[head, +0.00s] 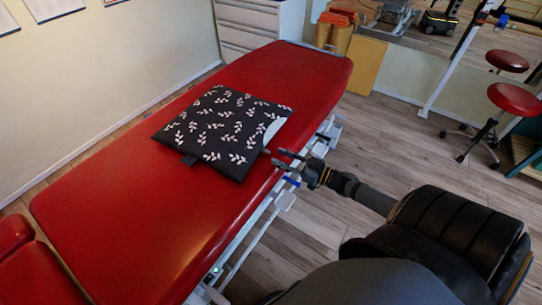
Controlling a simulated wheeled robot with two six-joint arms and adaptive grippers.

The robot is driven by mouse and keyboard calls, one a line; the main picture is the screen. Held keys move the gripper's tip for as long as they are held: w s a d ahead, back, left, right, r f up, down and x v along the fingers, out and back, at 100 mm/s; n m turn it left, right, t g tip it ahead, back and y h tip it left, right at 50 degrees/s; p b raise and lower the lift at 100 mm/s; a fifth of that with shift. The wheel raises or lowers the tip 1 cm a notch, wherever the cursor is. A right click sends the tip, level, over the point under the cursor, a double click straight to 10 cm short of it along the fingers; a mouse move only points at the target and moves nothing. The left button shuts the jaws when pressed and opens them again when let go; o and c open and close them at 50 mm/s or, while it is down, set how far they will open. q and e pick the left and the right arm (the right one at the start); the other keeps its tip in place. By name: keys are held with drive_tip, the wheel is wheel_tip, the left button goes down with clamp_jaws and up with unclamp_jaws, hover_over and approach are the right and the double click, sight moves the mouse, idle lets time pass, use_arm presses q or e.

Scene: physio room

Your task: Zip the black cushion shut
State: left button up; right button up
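The black cushion (222,128) with a pale leaf print lies flat on the red treatment table (150,210). A pale inside (274,128) shows along its right edge, where the cover is open. A dark tab (188,160) sticks out at its lower left edge. A small grey piece (266,151) shows by the right edge near the front corner; I cannot tell for sure that it is the zip pull. My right gripper (280,158) points left at this corner, just over the table's edge. Its fingers look apart, with nothing clearly between them. My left gripper is not in view.
White drawers (250,25) stand behind the table's far end. Red round stools (514,99) and a white frame (445,70) are at the right. The wooden floor (375,130) beside the table is clear. The table top around the cushion is bare.

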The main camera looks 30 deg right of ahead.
sight(270, 153)
drive_tip(key=x, duration=0.4)
drive_tip(key=shift+b, duration=0.3)
drive_tip(key=shift+c, duration=0.2)
clamp_jaws()
